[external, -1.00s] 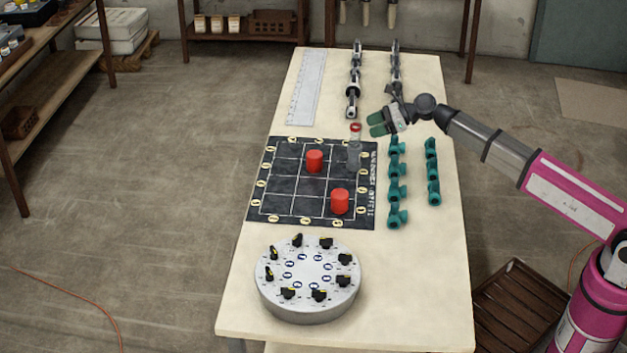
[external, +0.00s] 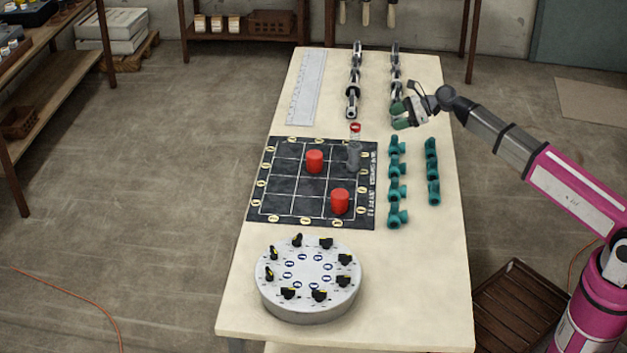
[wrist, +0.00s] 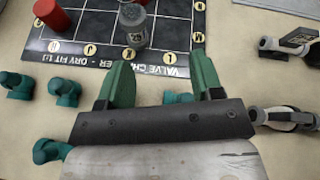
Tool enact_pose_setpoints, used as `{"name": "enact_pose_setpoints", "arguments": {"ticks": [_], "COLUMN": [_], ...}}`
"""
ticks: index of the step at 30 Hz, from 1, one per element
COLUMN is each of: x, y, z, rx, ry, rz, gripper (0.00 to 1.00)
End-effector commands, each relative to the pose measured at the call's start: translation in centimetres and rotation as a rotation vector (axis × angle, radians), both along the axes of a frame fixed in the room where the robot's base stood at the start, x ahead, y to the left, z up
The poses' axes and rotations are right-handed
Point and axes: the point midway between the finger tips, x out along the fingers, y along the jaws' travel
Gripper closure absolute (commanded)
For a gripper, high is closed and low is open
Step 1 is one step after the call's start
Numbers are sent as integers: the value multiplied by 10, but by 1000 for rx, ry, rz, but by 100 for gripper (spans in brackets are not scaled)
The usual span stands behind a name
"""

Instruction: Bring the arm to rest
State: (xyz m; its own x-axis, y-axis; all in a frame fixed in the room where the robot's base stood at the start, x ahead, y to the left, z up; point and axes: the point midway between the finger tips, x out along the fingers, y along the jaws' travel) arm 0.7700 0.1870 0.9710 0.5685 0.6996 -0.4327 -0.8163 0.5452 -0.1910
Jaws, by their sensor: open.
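My gripper (external: 400,114) is open and empty, with green fingers, above the right side of the table (external: 415,290). In the wrist view its two fingers (wrist: 160,82) are spread apart with nothing between them. In the external view it is right of the grey fitting with a red top (external: 354,155), which stands upright on the black grid board (external: 285,206). The fitting also shows in the wrist view (wrist: 134,28), beyond the fingers and apart from them. My arm reaches in from the right.
Two red cylinders (external: 315,161) (external: 340,201) stand on the board. Teal pipe fittings (external: 397,190) stand in two rows right of it. Grey metal valves (external: 354,85) lie in rows at the back, near a pale ruler-like strip (external: 306,88). A round dial plate (external: 308,280) sits at the front.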

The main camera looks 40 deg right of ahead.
Motion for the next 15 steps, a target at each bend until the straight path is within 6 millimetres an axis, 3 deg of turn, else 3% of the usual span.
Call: {"name": "enact_pose_setpoints", "arguments": {"ticks": [1, 7, 15], "x": [6, 19, 12], "y": [-27, -135, -279], "z": [-8, -42, -85], "rx": [-73, -429, -893], "ry": [-46, -238, -402], "rz": [5, 91, 292], "gripper": [40, 40, 40]}}
